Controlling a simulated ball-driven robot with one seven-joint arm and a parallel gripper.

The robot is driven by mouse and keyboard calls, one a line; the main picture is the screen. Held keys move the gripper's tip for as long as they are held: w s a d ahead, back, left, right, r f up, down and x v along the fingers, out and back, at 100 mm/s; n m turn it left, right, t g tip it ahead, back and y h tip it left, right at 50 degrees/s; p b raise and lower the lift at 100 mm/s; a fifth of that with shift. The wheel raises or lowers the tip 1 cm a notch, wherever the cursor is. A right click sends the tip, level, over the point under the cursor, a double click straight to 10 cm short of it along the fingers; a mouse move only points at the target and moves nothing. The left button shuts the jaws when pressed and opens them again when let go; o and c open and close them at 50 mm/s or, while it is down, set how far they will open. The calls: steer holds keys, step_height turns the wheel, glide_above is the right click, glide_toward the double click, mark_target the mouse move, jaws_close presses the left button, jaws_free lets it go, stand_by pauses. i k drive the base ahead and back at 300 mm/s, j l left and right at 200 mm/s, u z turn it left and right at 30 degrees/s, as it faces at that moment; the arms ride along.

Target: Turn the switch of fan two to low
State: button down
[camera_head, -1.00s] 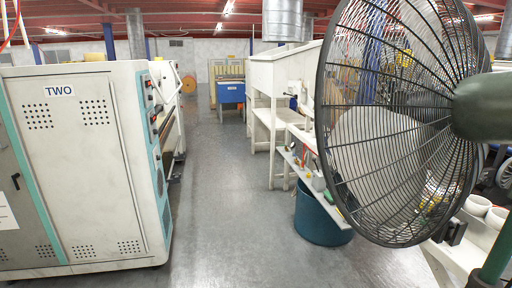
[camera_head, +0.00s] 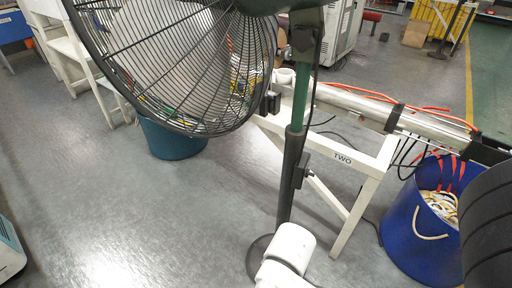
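A large black-caged fan (camera_head: 180,60) stands upright at the upper left of the middle, its top cut off. It is on a green and black pole (camera_head: 290,165) with a round dark base (camera_head: 262,258). A black box (camera_head: 302,168) is fixed to the pole beside a white frame (camera_head: 375,178) labelled TWO. A dark housing (camera_head: 306,32) sits higher on the pole, behind the fan head. I cannot tell which part is the switch or how it is set. My gripper is not in view.
A teal bin (camera_head: 170,138) stands behind the fan. A blue bucket (camera_head: 425,245) with loose pieces stands at the right, below a metal tube (camera_head: 365,106) with red hoses. White rounded parts at the bottom stand before the pole base.

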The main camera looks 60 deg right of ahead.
mark_target(308, 173)
steer(key=k+l+z, duration=0.15)
steer(key=z, duration=0.65)
steer(key=k+l+z, duration=0.15)
steer(key=l, duration=0.2)
steer(key=l+u, duration=0.15)
steer(key=k, duration=0.05)
